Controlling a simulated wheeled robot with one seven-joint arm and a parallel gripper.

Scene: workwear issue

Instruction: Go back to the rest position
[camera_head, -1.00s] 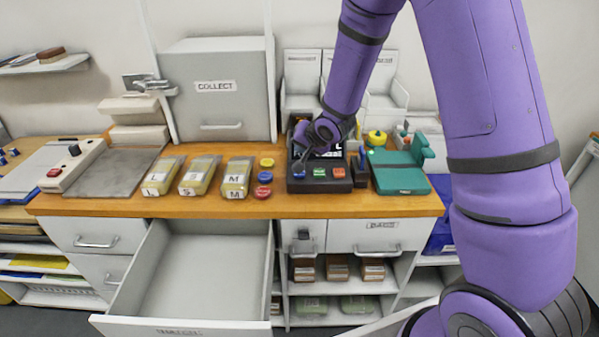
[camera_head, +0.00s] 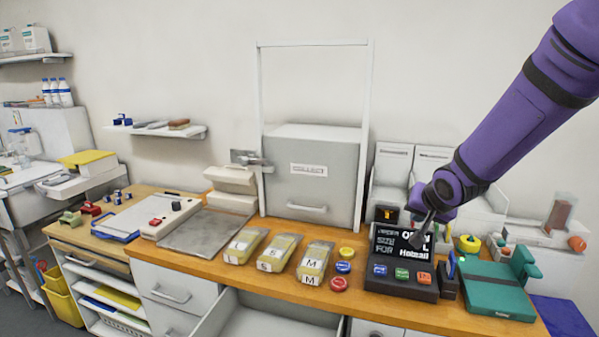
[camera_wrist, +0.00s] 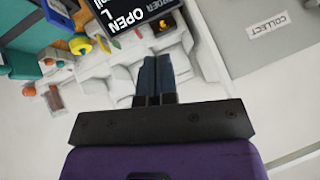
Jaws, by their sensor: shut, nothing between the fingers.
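My gripper (camera_head: 429,217) is at the end of my purple arm, in front of the dark screen of the button terminal (camera_head: 398,287) in the head view. In the wrist view its two fingers (camera_wrist: 155,72) are together with nothing between them. The terminal's screen (camera_wrist: 118,20) shows at the top of the wrist view, its text partly cut off. The terminal has a blue, a green and an orange button on its front. Whether the fingertips touch the terminal cannot be told.
Yellow packs marked with sizes (camera_head: 313,262) and coloured round pieces (camera_head: 344,267) lie on the wooden counter (camera_head: 265,281). A grey box (camera_head: 313,180) stands behind. A teal device (camera_head: 497,293) is right of the terminal. An open drawer (camera_head: 265,323) juts out below the counter.

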